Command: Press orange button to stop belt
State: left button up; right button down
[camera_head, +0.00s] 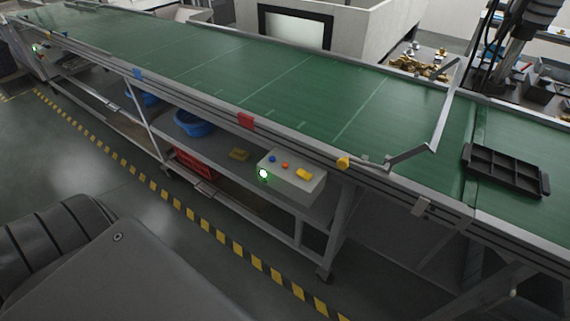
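A pale control box (291,178) is mounted low on the near side of the conveyor, below its edge. The green belt (230,68) runs from the far left to the right. Neither of my grippers is in view. Nothing covers the orange button.
A black compartment tray (504,170) lies on the belt at the right. A bent metal guide (436,125) crosses above the belt. Blue bowls (194,123) and a red crate (195,165) sit on the shelves below.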

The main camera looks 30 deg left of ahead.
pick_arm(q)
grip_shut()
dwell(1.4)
